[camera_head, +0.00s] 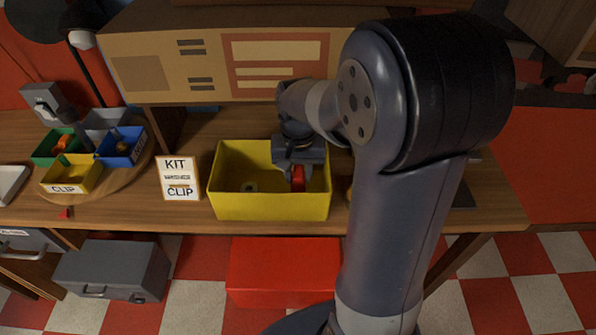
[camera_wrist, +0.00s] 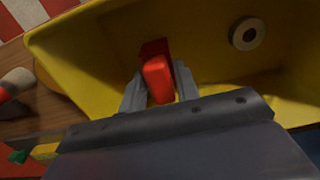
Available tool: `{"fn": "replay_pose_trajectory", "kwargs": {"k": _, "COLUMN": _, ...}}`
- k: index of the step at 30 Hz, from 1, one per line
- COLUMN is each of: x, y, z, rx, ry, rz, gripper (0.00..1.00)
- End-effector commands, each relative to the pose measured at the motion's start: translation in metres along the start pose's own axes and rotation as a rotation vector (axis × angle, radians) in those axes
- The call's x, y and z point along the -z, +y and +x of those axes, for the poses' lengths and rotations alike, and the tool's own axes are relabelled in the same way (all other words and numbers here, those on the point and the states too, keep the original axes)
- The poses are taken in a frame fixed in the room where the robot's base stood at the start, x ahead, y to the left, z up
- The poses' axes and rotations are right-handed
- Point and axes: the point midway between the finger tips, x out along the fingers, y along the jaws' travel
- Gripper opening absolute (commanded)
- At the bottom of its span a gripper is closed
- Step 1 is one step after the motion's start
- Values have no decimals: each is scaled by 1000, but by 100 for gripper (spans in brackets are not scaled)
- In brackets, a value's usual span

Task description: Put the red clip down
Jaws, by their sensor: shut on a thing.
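My gripper (camera_head: 298,172) is inside the yellow bin (camera_head: 268,207), toward its right side. Its jaws are shut on the red clip (camera_head: 298,178). In the wrist view, the clip (camera_wrist: 158,78) sits between the two grey fingers (camera_wrist: 158,92), with a darker red part beyond it. I cannot tell whether the clip touches the bin floor. A pale ring-shaped part (camera_wrist: 247,34) lies on the bin floor, apart from the clip. A card reading KIT and CLIP (camera_head: 179,178) stands left of the bin.
A round wooden board (camera_head: 100,188) at left carries small green, blue, grey and yellow bins; the yellow one (camera_head: 72,178) is labelled CLIP. A large cardboard box (camera_head: 215,65) stands behind the yellow bin. A small red piece (camera_head: 66,213) lies near the table's front edge.

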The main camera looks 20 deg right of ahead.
Motion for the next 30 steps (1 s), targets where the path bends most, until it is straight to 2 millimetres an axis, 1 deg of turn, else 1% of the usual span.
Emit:
{"fn": "replay_pose_trajectory", "kwargs": {"k": 5, "x": 0, "y": 0, "z": 0, "rx": 0, "ry": 0, "rz": 0, "gripper": 8}}
{"fn": "replay_pose_trajectory", "kwargs": {"k": 16, "x": 0, "y": 0, "z": 12, "rx": 0, "ry": 0, "rz": 0, "gripper": 8}}
{"fn": "replay_pose_trajectory", "kwargs": {"k": 20, "x": 0, "y": 0, "z": 12, "rx": 0, "ry": 0, "rz": 0, "gripper": 8}}
{"fn": "replay_pose_trajectory", "kwargs": {"k": 21, "x": 0, "y": 0, "z": 12, "rx": 0, "ry": 0, "rz": 0, "gripper": 32}}
{"fn": "replay_pose_trajectory", "kwargs": {"k": 28, "x": 0, "y": 0, "z": 12, "rx": 0, "ry": 0, "rz": 0, "gripper": 51}}
{"fn": "replay_pose_trajectory", "kwargs": {"k": 30, "x": 0, "y": 0, "z": 11, "rx": 0, "ry": 0, "rz": 0, "gripper": 52}}
